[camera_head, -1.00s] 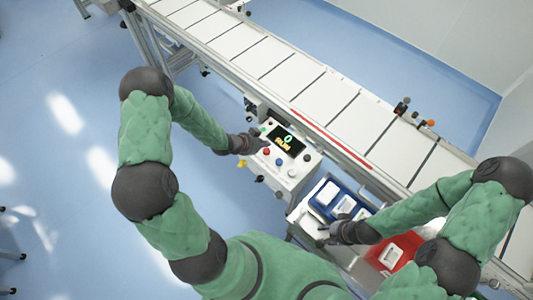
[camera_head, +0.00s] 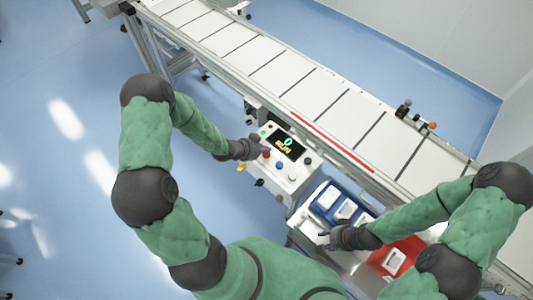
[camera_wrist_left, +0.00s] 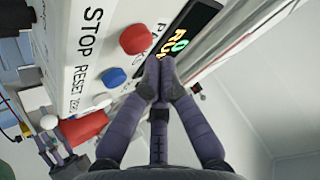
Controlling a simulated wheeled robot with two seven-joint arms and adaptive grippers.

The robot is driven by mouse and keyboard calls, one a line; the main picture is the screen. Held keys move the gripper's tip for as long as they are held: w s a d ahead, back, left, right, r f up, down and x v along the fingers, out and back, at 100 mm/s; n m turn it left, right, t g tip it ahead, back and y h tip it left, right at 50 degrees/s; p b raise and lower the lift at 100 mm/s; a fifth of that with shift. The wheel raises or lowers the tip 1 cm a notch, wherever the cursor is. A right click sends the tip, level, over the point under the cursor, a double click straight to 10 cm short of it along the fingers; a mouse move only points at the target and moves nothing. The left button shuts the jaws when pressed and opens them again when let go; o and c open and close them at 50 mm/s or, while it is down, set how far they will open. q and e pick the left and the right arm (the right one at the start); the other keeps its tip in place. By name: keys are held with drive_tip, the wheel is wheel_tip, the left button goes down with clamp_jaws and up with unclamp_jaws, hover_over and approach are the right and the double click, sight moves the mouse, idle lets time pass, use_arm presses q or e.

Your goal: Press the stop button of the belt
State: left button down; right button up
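The control box (camera_head: 292,176) stands beside the belt, with a lit display (camera_head: 287,143) showing a green figure and yellow letters. In the left wrist view the red button (camera_wrist_left: 135,39) sits beside the label STOP (camera_wrist_left: 88,32). A blue button (camera_wrist_left: 113,77) sits beside RESET. My left gripper (camera_head: 262,147) is at the box's left edge in the head view. In the left wrist view its fingertips (camera_wrist_left: 159,72) are together, close to the display and apart from the red button. My right gripper (camera_head: 328,236) is over the trays; its finger state is unclear.
The belt (camera_head: 290,80) with white slats runs diagonally behind the box. A blue tray (camera_head: 325,201) and a red tray (camera_head: 405,249) with white items stand right of the box. A red part (camera_wrist_left: 85,128) shows below the buttons. Floor at left is free.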

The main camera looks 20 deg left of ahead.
sight(265, 154)
use_arm(q)
drive_tip(key=shift+f, duration=0.1)
use_arm(e)
drive_tip(key=shift+f, duration=0.1)
idle(0.5)
use_arm(q)
drive_tip(key=shift+f+b, duration=0.35)
drive_tip(key=shift+b, duration=0.1)
use_arm(e)
drive_tip(key=shift+f, duration=0.35)
use_arm(q)
drive_tip(key=shift+f+b, duration=0.5)
drive_tip(key=shift+f, duration=0.1)
use_arm(e)
drive_tip(key=shift+f, duration=0.5)
use_arm(q)
drive_tip(key=shift+r, duration=0.1)
drive_tip(key=shift+r+p, duration=0.8)
drive_tip(key=shift+r, duration=0.15)
use_arm(e)
drive_tip(key=shift+r, duration=0.8)
use_arm(q)
drive_tip(key=shift+r+p, duration=1.95)
drive_tip(key=shift+r, duration=0.6)
use_arm(e)
wheel_tip(265, 154, up, 4)
drive_tip(key=shift+f, duration=0.1)
